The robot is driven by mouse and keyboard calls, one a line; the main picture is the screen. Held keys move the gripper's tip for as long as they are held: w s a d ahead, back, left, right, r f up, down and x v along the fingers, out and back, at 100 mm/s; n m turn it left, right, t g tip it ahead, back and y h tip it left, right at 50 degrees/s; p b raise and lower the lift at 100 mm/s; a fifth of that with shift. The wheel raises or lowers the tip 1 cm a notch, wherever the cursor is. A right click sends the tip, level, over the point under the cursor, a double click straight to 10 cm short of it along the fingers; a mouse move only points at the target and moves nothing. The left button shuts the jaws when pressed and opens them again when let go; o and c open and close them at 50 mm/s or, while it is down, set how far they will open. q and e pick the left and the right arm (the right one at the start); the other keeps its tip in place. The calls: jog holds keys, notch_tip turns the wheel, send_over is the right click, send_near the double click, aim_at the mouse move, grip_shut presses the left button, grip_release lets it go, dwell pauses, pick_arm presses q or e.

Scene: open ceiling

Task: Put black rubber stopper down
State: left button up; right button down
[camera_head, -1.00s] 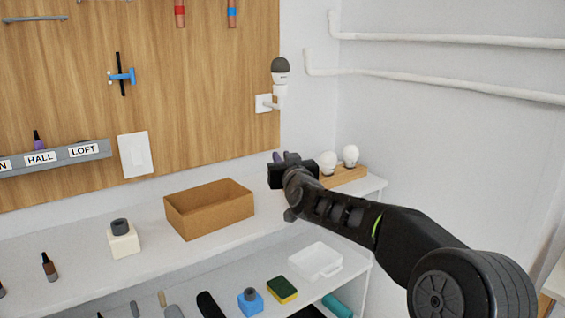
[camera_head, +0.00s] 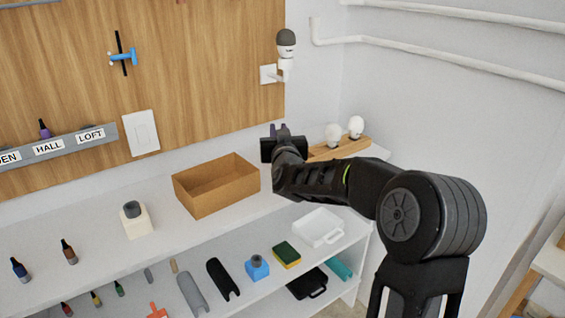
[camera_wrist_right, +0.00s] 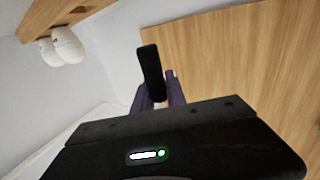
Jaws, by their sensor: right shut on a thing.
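My right gripper (camera_head: 278,131) is at the right end of the white counter, beyond the cardboard box and left of the bulb rack. In the right wrist view its purple fingers (camera_wrist_right: 160,88) are shut on a dark, elongated thing, which I take for the black rubber stopper (camera_wrist_right: 150,70). It stands out past the fingers; its lower part is hidden between them. In the head view the held thing cannot be made out. My left gripper is not in view.
An open cardboard box (camera_head: 216,190) stands left of my right gripper. A cream block (camera_head: 138,227) with a dark grey top stands farther left. White bulbs (camera_head: 333,135) sit on a wooden rack (camera_head: 325,152). A bulb with a dark cap (camera_head: 286,38) is on the wall. The lower shelf (camera_head: 240,294) holds several items.

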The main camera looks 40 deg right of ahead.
pick_arm(q)
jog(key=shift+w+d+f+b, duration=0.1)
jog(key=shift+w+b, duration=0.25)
jog(key=shift+b, duration=0.35)
pick_arm(e)
jog(key=shift+m+g+h, duration=0.4)
jog(key=shift+m+h, duration=0.1)
jog(key=shift+h, duration=0.2)
jog(key=shift+s+d+f, duration=0.1)
jog(key=shift+d+f, duration=0.2)
jog(key=shift+f, duration=0.7)
jog(key=shift+s+d+f, duration=0.1)
jog(key=shift+d+f, duration=0.15)
jog(key=shift+f, duration=0.75)
jog(key=shift+s+d+f, duration=0.1)
jog(key=shift+d+f, duration=0.2)
jog(key=shift+f, duration=0.7)
jog(key=shift+f, duration=1.9)
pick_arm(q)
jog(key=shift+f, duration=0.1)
pick_arm(e)
jog(key=shift+f, duration=0.2)
jog(key=c, duration=1.4)
grip_release()
jog(key=shift+r, duration=0.1)
